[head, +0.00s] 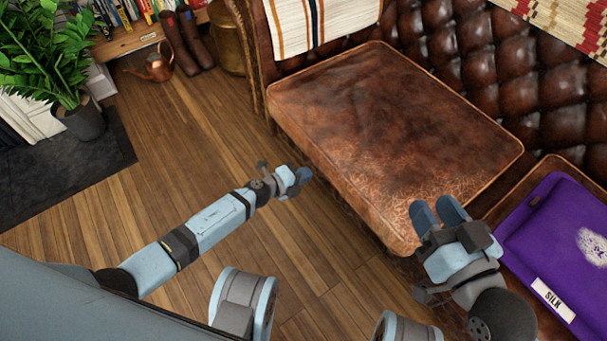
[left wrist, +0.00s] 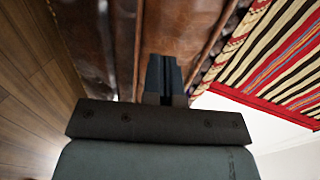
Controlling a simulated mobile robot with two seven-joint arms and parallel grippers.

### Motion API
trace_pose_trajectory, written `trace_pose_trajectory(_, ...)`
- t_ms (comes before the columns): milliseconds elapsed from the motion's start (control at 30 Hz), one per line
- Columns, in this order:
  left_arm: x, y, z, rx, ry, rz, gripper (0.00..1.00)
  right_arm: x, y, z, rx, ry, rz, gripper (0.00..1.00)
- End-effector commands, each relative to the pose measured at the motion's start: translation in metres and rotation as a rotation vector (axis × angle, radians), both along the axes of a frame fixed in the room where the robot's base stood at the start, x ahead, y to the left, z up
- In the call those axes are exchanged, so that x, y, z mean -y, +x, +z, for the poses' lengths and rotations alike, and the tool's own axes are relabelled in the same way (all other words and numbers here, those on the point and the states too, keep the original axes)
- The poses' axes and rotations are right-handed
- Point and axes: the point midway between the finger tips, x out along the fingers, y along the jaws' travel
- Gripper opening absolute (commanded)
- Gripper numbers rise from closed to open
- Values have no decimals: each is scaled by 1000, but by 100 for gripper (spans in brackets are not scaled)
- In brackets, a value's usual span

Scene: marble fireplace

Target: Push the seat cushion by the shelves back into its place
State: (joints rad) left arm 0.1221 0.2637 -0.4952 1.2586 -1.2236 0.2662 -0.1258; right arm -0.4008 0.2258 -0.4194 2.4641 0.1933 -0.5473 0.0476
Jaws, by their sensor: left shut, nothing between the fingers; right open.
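The seat cushion (head: 390,130) is worn brown leather with piped edges. It lies on the sofa at the end nearer the shelves, its front side facing my arms. My left gripper (head: 302,178) is shut and empty, just off the cushion's front side near its left half. In the left wrist view the shut fingers (left wrist: 162,72) point at the brown leather cushion side (left wrist: 180,30); I cannot tell whether they touch it. My right gripper (head: 437,212) is open and empty, over the cushion's front right corner, partly hiding it.
The tufted backrest (head: 480,65) rises behind the cushion. A purple item labelled SILK (head: 560,245) lies on the seat to the right. A striped throw (head: 320,20) hangs over the armrest. A copper watering can (head: 155,65), boots (head: 185,45) and a potted plant (head: 85,120) stand left.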

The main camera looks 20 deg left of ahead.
Motion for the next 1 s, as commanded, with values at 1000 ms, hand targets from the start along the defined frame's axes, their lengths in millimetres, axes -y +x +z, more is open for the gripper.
trace_pose_trajectory(1000, 20, 26, 1, 0, -1, 0, 0, 0, 0, -2, -4, 0, 1, 43)
